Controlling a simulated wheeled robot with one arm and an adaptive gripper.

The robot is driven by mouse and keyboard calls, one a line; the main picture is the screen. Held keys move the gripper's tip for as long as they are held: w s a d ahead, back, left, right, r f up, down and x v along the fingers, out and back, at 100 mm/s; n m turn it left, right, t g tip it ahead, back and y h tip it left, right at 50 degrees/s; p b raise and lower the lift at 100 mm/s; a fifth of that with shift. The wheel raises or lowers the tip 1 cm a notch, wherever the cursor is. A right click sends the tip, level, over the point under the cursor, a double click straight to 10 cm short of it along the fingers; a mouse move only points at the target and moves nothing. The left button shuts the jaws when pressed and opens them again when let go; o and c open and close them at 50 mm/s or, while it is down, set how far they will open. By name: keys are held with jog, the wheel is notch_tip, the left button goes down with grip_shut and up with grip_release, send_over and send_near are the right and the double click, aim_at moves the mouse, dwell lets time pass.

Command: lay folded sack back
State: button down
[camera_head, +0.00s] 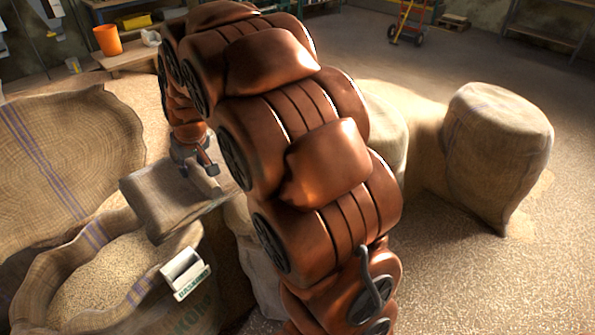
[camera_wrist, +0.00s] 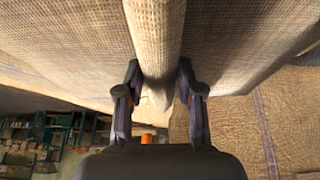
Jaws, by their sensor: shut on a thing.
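The folded sack (camera_head: 160,205), a flat tan burlap bundle, shows left of my arm in the head view, behind the open grain sack. My gripper (camera_head: 207,172) is at its right upper side, partly hidden by my arm. In the wrist view my gripper (camera_wrist: 158,92) is shut on a thick ridge of the folded sack (camera_wrist: 155,40), with one finger on each side. Burlap spreads to both sides of the fingers. I cannot tell whether the folded sack rests on something or hangs free.
An open sack of grain (camera_head: 45,290) with a small white scoop (camera_head: 185,272) at its rim stands front left. Large burlap (camera_head: 40,190) lies at the left. A full sack (camera_head: 497,150) stands right. An orange bucket (camera_head: 107,40) is on a bench.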

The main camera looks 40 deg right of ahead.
jog(key=s+d+f, duration=0.1)
jog(key=s+d, duration=0.1)
jog(key=d, duration=0.1)
jog(key=s+d+f+b, duration=0.1)
jog(key=s+d, duration=0.1)
jog(key=d, duration=0.2)
jog(key=s+d+f, duration=0.1)
jog(key=s+d, duration=0.2)
jog(key=shift+d+f+b, duration=0.3)
jog(key=shift+f+b, duration=0.05)
jog(key=s+d+f+b, duration=0.1)
jog(key=s+d+f, duration=0.1)
jog(key=s+d, duration=0.35)
jog(key=w+d, duration=0.1)
jog(key=d, duration=0.3)
jog(key=w+d+f, duration=0.1)
jog(key=w+d, duration=0.1)
jog(key=d, duration=0.3)
jog(key=w+d+f, duration=0.1)
jog(key=d, duration=0.4)
jog(key=shift+w+d+p, duration=0.1)
jog(key=shift+w+p, duration=0.2)
jog(key=shift+w, duration=0.1)
jog(key=shift+f, duration=1.65)
jog(key=shift+f, duration=0.25)
jog(key=c, duration=0.7)
grip_release()
jog(key=shift+r, duration=0.15)
